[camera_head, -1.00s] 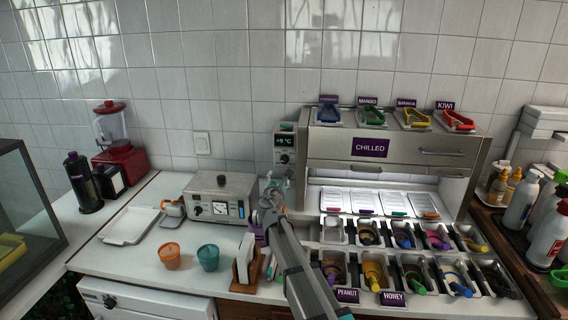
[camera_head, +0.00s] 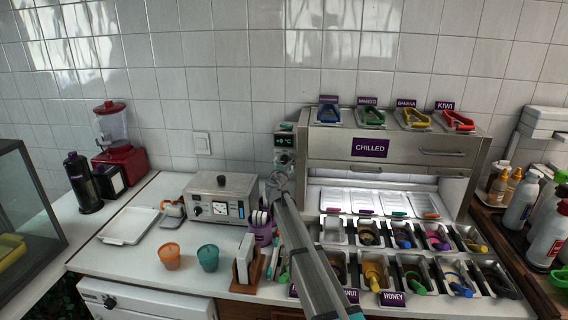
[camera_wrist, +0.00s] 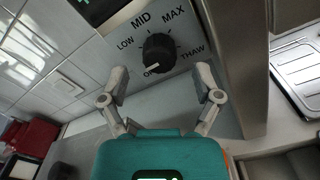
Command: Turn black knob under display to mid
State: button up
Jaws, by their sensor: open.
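The black knob (camera_wrist: 158,53) sits on a grey panel in the wrist view, ringed by the labels LOW, MID, MAX and THAW. Its white mark points to the lower left, at a partly covered label beginning with O. The display (camera_wrist: 97,8) is at the top left edge of that view; in the head view the display (camera_head: 284,141) shows green characters, left of the chilled cabinet. My gripper (camera_wrist: 162,84) is open and empty, its fingertips either side of and below the knob in the picture, not touching it. In the head view my gripper (camera_head: 279,182) is just below the panel.
The chilled cabinet (camera_head: 390,148) stands close on the right, with topping trays in front. A silver appliance (camera_head: 216,199) is to the left. A purple holder (camera_head: 262,232) and a wooden napkin stand (camera_head: 243,272) are near my arm.

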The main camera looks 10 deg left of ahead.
jog(key=shift+w, duration=1.15)
grip_shut()
